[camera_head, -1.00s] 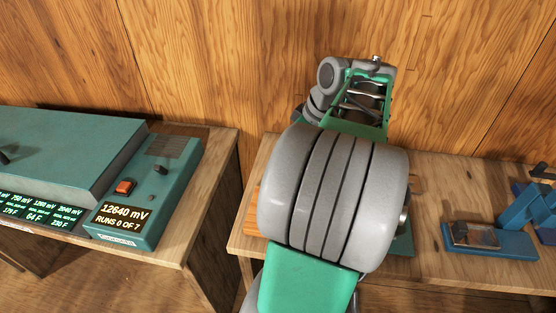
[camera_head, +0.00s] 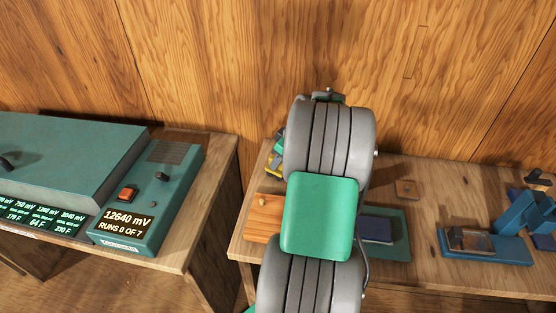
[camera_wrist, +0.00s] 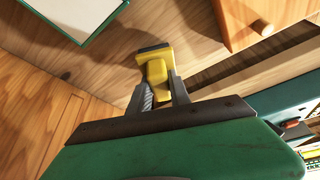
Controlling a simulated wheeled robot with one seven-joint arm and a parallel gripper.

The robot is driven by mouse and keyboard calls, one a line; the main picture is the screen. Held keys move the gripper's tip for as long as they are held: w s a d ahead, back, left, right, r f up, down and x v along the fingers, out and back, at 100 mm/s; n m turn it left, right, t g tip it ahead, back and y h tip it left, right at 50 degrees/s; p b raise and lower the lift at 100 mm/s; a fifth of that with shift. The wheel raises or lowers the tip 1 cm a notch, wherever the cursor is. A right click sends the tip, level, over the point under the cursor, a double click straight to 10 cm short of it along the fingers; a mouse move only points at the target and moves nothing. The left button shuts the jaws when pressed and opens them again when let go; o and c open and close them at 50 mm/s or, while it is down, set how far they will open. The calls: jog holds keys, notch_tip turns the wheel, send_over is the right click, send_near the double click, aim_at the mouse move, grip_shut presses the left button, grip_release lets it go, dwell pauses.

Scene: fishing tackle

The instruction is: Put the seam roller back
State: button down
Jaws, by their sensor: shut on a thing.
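The seam roller, a yellow thing with a dark end, shows in the wrist view (camera_wrist: 155,68). My gripper (camera_wrist: 160,92) is shut on it, with one grey finger on each side. The roller appears held over the bare wood of the bench, near the wooden box with a knob. In the head view my arm hides most of the gripper. A small yellow and dark patch (camera_head: 273,165) at the arm's left edge seems to be the held roller. I cannot tell its height above the bench.
The orange wooden box (camera_head: 262,220) stands at the bench's left end. A teal mat (camera_head: 397,248) with a dark blue block (camera_head: 377,230) lies right of my arm. A blue fixture (camera_head: 488,249) stands farther right. A teal instrument (camera_head: 150,205) sits on the left table.

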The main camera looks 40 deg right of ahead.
jog(key=c, duration=1.2)
grip_release()
jog(key=shift+f, duration=0.1)
jog(key=v, duration=1.2)
jog(key=w+a+r+m, duration=0.1)
jog(key=w+a, duration=0.2)
jog(key=a, duration=1.7)
jog(key=s+a+f+m+g+h, duration=0.1)
jog(key=s+a+f, duration=0.2)
jog(key=s+a, duration=0.6)
jog(key=a, duration=0.3)
jog(key=shift+a+m, duration=0.4)
